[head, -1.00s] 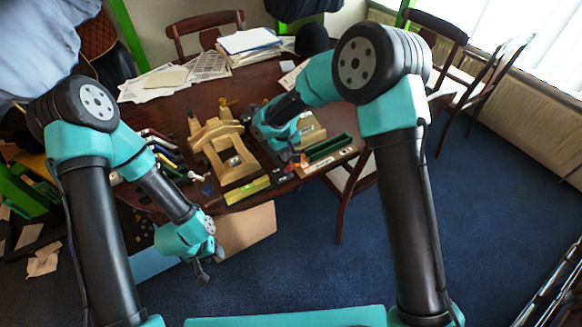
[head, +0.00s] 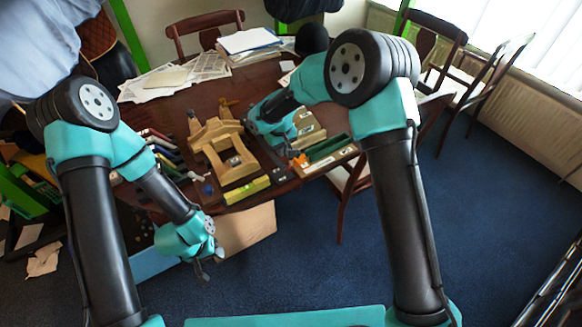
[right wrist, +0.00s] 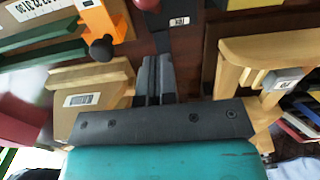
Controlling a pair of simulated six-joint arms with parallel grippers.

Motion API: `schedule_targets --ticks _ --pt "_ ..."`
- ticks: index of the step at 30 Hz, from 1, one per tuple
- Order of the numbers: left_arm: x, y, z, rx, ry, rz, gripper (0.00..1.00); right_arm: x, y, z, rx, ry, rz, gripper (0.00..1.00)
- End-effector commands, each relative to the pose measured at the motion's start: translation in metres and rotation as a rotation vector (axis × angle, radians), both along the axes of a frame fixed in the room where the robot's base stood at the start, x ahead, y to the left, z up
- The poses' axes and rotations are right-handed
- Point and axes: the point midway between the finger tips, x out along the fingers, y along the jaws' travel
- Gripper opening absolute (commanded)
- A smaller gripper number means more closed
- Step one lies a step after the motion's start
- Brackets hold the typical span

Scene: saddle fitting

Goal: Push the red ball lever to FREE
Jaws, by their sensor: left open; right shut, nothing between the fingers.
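A dark red rounded thing (right wrist: 147,4), which looks like the lever's ball, is cut by the top edge of the right wrist view. It lies ahead of my right gripper (right wrist: 157,62), with a gap between them. My right gripper is shut and empty, pointing toward the black strip (right wrist: 180,42) with a small white label whose text is too small to read. In the head view, the lever cannot be made out and my right fingertips are hidden. My left gripper (head: 208,268) is open and empty, in front of the table edge.
An orange piece (right wrist: 100,20) with a black knob stands left of the fingers; it also shows in the head view (head: 300,160). A wooden frame (head: 238,176) stands left of my right gripper, with a yellow-green bar (head: 247,190) before it. Green bars (head: 325,148) lie right.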

Motion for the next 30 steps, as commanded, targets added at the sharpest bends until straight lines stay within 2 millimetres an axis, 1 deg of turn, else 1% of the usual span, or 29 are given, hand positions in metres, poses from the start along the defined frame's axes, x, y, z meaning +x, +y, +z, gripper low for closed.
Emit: schedule_targets --ticks 15,30 --pt "0.000 0.000 0.000 0.000 0.000 0.000 0.43 0.001 0.001 0.000 0.000 0.001 0.000 0.00" --pt "0.000 0.000 0.000 0.000 0.000 0.000 0.43 -0.009 -0.005 0.000 -0.001 0.002 -0.001 0.00"
